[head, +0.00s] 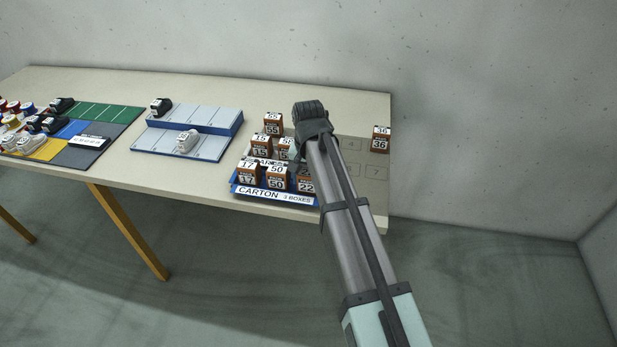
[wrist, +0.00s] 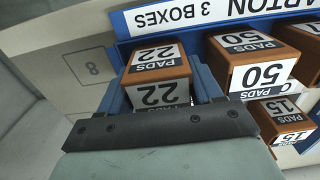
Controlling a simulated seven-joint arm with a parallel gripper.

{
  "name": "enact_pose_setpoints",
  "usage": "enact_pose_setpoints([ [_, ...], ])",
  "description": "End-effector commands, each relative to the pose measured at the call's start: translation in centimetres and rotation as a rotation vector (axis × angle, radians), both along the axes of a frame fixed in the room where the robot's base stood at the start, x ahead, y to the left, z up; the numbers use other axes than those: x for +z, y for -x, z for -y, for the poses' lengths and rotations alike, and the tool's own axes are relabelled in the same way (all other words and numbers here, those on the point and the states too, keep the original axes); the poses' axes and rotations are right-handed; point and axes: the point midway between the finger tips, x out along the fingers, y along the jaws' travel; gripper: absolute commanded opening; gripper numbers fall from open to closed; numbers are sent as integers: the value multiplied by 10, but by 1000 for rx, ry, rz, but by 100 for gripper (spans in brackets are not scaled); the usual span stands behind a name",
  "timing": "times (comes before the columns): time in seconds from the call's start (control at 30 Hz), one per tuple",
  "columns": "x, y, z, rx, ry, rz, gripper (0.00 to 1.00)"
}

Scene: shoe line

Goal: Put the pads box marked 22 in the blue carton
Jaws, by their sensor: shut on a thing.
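The pads box marked 22 (wrist: 158,66) is brown with a white label and sits between the two fingers of my gripper (wrist: 160,84), which is shut on it. In the head view the box (head: 306,184) is at the right end of the blue carton (head: 234,187), behind its front label. Its underside is hidden, so I cannot tell whether it touches the carton floor. In the wrist view the carton's blue wall (wrist: 124,48) runs just beyond the box. My arm hides part of the carton's right side in the head view.
Box 50 (head: 276,179) stands beside box 22, and box 17 (head: 248,174) is at the carton's left end. Boxes 15 (head: 261,148) and 55 (head: 273,124) stand behind. Box 36 (head: 381,139) stands far right. A shoe rack (head: 205,118) is left.

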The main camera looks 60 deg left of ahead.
Motion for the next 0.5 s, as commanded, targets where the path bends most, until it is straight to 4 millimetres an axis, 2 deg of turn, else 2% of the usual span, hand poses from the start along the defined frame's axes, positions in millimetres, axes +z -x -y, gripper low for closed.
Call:
enact_pose_setpoints([
  [0.4,-5,0,0,0,0,0,33],
  [0.43,-6,0,0,0,0,0,66],
  [0.5,-5,0,0,0,0,0,72],
])
